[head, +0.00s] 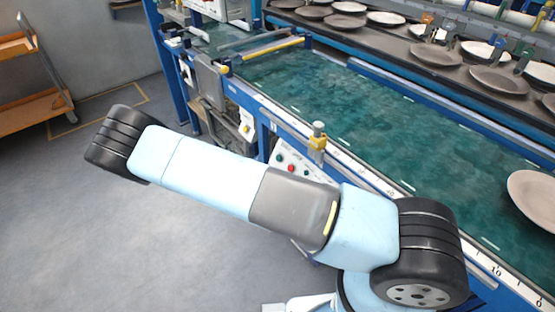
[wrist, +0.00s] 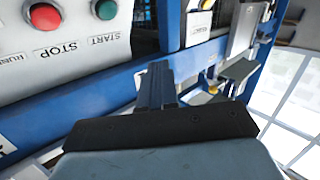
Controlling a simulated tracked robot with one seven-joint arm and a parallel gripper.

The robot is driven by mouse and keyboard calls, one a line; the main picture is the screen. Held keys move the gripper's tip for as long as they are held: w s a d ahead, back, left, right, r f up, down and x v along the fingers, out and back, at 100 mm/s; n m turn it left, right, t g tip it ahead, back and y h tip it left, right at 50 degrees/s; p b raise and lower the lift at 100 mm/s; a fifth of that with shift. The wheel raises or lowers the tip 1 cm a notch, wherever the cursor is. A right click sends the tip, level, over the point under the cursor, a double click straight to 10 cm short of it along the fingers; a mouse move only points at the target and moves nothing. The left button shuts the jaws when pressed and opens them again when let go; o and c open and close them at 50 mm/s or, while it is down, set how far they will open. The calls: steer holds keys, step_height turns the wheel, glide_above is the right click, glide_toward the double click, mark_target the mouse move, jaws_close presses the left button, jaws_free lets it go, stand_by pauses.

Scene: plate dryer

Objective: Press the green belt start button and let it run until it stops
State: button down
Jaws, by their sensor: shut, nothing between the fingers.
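The green start button (wrist: 105,9) is at the top of the wrist view, on a white control panel (wrist: 70,75) with a START label. The red stop button (wrist: 44,16) is to its left. In the head view the green button (head: 279,157) sits at the panel's left, beside the red one. My gripper (wrist: 157,72) is shut and empty, its tips below and to the right of the green button in the wrist view, seen apart from it. The head view does not show my gripper; my arm covers part of the panel. The green belt (head: 350,110) carries a pale plate (head: 535,198) at the right.
A blue frame (wrist: 115,95) runs beside the panel. A yellow-based knob (head: 318,142) stands on the belt's near edge. Racks with several plates (head: 436,54) lie behind the belt. A wooden cart (head: 45,105) stands far left; the grey floor between is clear.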

mark_target(279, 158)
stand_by(0.3)
steer(key=shift+w+d+f, duration=0.7)
steer(key=shift+d+f, duration=0.05)
steer(key=shift+d, duration=0.3)
steer(key=shift+w+d+f, duration=0.7)
steer(key=shift+w+d, duration=0.05)
steer(key=shift+d, duration=0.35)
steer(key=shift+w+d+f, duration=0.7)
steer(key=shift+d+f, duration=0.05)
steer(key=shift+d, duration=0.3)
steer(key=shift+w+d, duration=0.1)
steer(key=shift+w+d+f, duration=0.15)
steer(key=shift+d, duration=0.05)
